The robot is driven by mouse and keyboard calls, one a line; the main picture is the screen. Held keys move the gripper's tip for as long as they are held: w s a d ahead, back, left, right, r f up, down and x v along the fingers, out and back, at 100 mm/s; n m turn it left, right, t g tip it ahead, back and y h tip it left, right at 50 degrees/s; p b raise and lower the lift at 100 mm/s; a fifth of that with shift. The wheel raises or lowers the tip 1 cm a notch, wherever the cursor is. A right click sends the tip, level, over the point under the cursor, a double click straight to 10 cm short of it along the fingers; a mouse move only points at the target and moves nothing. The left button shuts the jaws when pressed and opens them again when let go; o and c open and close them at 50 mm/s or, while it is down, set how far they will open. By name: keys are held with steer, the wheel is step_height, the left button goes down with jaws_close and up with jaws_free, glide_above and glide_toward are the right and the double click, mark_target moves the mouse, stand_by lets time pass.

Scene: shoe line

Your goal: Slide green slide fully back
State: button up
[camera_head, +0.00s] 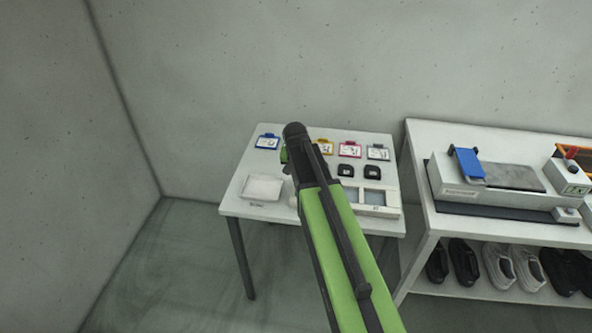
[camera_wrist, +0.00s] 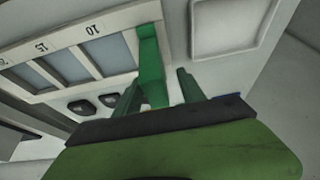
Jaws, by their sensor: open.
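The green slide (camera_wrist: 151,62) is an upright green strip at the end of a white frame (camera_wrist: 62,32) with grey windows, beside the mark 10, in the wrist view. My gripper (camera_wrist: 160,77) is open, with one dark green finger on each side of the slide's near end. I cannot tell whether either finger touches it. In the head view my arm hides the slide, and the white frame (camera_head: 377,211) shows to the right of my arm.
A white tray (camera_head: 262,188) lies left of my arm on the white table (camera_head: 235,205); it also shows in the wrist view (camera_wrist: 228,52). Two black pieces (camera_head: 358,171) and several coloured cards lie behind the frame.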

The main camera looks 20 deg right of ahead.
steer(key=p+v, duration=1.3)
steer(key=v, duration=0.2)
steer(key=shift+r, duration=0.2)
steer(key=s+a+f+n+g+y+b, duration=0.1)
steer(key=s+a+f+n+g+b, duration=0.1)
steer(key=s, duration=0.5)
steer(key=s+a+f+n+g+y+b, duration=0.1)
steer(key=s+a+f+n+g+b, duration=0.1)
steer(key=s+a+f, duration=0.4)
steer(key=shift+s+a+n+b, duration=0.45)
steer(key=shift+s+n+b, duration=0.45)
steer(key=shift+b, duration=0.25)
